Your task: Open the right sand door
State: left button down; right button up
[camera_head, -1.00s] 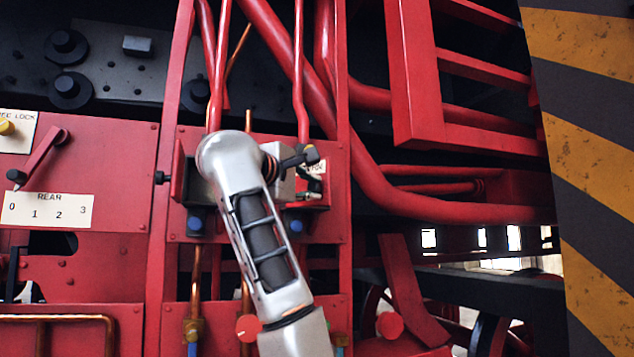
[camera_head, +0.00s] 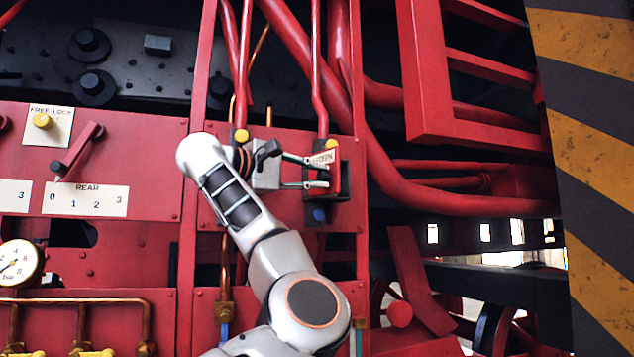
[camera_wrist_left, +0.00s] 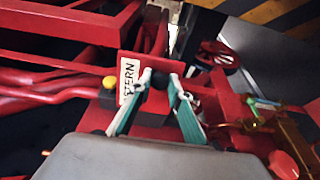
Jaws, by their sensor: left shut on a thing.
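My right gripper is not in view.
A yellow knob (camera_head: 331,143) sits above the door and a blue one (camera_head: 319,215) below. Red pipes (camera_head: 375,170) run close to the right. A striped post (camera_head: 597,150) stands far right. A gauge (camera_head: 18,263) and copper pipes are lower left.

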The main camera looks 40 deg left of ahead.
pick_arm(q)
jog(key=shift+s+a+m+h, duration=0.2)
jog(key=shift+m+h, duration=0.1)
jog(key=shift+h, duration=0.2)
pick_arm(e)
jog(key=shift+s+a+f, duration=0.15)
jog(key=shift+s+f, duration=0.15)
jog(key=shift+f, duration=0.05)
pick_arm(q)
jog(key=c, duration=1.9)
grip_release()
